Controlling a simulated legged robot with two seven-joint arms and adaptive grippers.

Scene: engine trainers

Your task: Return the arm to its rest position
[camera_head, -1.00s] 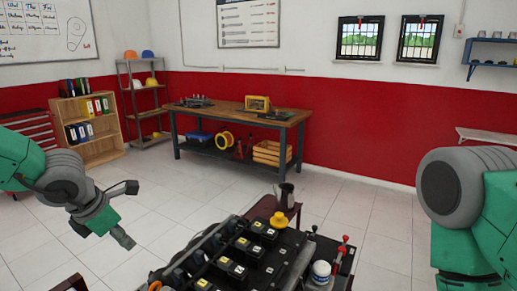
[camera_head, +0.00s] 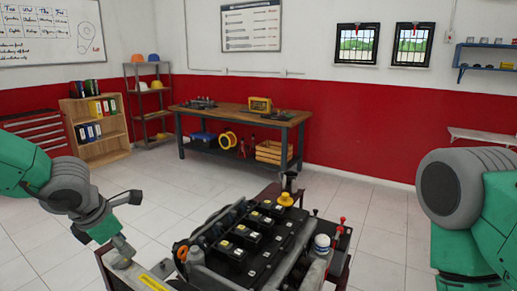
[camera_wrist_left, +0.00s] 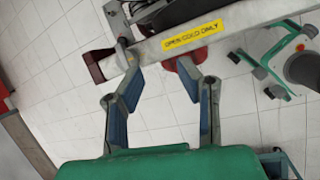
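The engine trainer (camera_head: 267,262) stands in the lower middle of the head view, with a dark top, yellow-marked blocks and a yellow cap (camera_head: 286,199). My left gripper (camera_head: 130,223) is left of it, its fingers spread and empty. Its lower finger appears close to the trainer's pale front rail; contact cannot be told. In the left wrist view the open fingers (camera_wrist_left: 155,62) point toward that rail, which bears a yellow label (camera_wrist_left: 192,36); nothing shows between them. My right arm is at the right edge of the head view; its gripper is out of view.
A workbench (camera_head: 240,115) stands against the red wall, with a bookcase (camera_head: 98,128) and a metal shelf unit to its left. A red lever (camera_head: 342,221) rises at the trainer's right. The tiled floor (camera_head: 168,198) between trainer and workbench is largely clear.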

